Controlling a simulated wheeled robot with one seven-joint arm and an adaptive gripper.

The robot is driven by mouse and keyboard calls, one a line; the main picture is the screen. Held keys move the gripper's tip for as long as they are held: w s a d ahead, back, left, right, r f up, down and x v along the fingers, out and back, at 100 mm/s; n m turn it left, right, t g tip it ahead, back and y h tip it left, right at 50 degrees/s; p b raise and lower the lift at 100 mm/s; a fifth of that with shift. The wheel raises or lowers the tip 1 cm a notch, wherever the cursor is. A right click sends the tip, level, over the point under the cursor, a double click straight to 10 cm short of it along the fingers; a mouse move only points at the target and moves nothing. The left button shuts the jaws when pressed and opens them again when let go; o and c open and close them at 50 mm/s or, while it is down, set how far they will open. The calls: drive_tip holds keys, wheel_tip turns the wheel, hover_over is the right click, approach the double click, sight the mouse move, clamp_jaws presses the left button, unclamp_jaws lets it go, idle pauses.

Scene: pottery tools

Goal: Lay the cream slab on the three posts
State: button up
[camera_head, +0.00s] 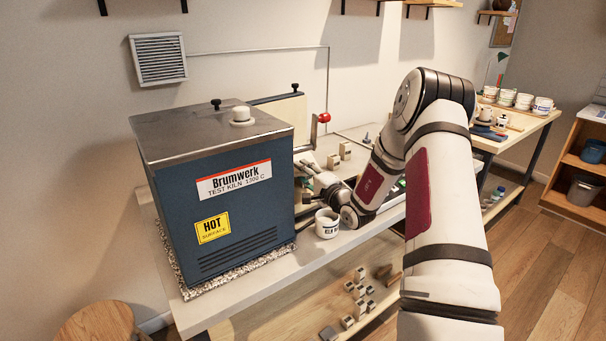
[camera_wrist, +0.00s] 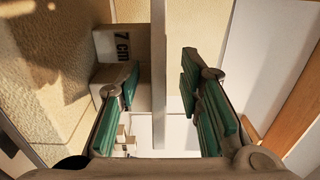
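In the wrist view my gripper (camera_wrist: 158,95) is open, with green pads on both fingers. A thin pale upright strip (camera_wrist: 159,75) runs between the fingers with a gap on each side; it may be the cream slab seen edge-on, but I cannot be sure. A pale block marked "7 cm" (camera_wrist: 120,45), likely a post, stands just beyond the left finger. In the head view my gripper (camera_head: 308,177) is at the kiln's right side, partly hidden by the kiln. I cannot make out the three posts as a set or a clear slab there.
The blue kiln (camera_head: 225,190) stands on the bench (camera_head: 285,275), with "HOT" on its side. Small pale blocks (camera_head: 345,150) stand behind the arm. A red knob (camera_head: 324,117) rises beside the kiln. More blocks (camera_head: 360,290) lie on the lower shelf.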

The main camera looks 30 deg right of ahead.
drive_tip(key=shift+f, duration=0.1)
drive_tip(key=shift+s, duration=0.2)
drive_tip(key=s, duration=1.1)
drive_tip(key=shift+s+d, duration=0.15)
drive_tip(key=shift+s, duration=0.2)
drive_tip(key=shift+f, duration=0.1)
